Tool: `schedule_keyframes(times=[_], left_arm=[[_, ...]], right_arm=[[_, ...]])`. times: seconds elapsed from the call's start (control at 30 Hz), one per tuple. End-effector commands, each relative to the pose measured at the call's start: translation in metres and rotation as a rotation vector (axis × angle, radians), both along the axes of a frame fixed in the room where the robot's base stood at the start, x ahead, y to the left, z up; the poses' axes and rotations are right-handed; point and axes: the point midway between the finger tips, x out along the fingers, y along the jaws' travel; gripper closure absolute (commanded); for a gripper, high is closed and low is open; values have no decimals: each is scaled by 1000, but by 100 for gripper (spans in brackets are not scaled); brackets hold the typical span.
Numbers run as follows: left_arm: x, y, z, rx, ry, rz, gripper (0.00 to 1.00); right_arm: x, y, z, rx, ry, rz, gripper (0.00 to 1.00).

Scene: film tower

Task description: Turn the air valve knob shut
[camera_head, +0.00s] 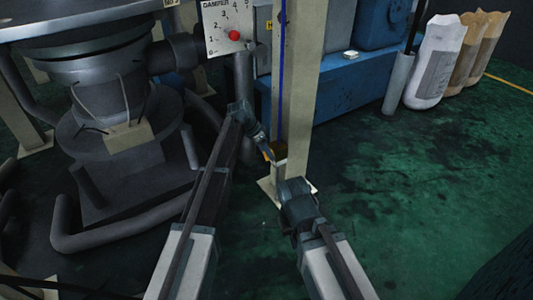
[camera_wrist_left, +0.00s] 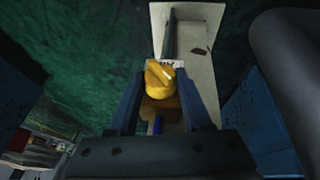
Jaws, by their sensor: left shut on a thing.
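The air valve knob (camera_wrist_left: 159,80) is yellow with a raised bar across its face. In the left wrist view it sits between the two blue-grey fingers of my left gripper (camera_wrist_left: 161,74), which is shut on it. A thin blue air line (camera_head: 281,75) runs down the post to the valve. My right arm ends at the wrist (camera_head: 297,203) beside the post; its fingers cannot be made out.
The pale post (camera_head: 305,90) stands on a floor plate (camera_head: 268,188). A damper panel (camera_head: 228,25) with a red knob and dark machinery with pipes (camera_head: 90,230) are at left. A blue machine base (camera_head: 340,85) and sacks (camera_head: 437,60) stand behind.

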Motion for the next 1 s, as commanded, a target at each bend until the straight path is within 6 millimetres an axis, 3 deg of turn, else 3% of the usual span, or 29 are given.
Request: schedule_keyframes(times=[0.5, 1.0], left_arm=[[7, 4, -6, -213, 296, 0, 100], [6, 5, -3, -290, 406, 1, 100]], right_arm=[[0, 0, -29, 0, 0, 0, 100], [0, 0, -41, 0, 0, 0, 100]])
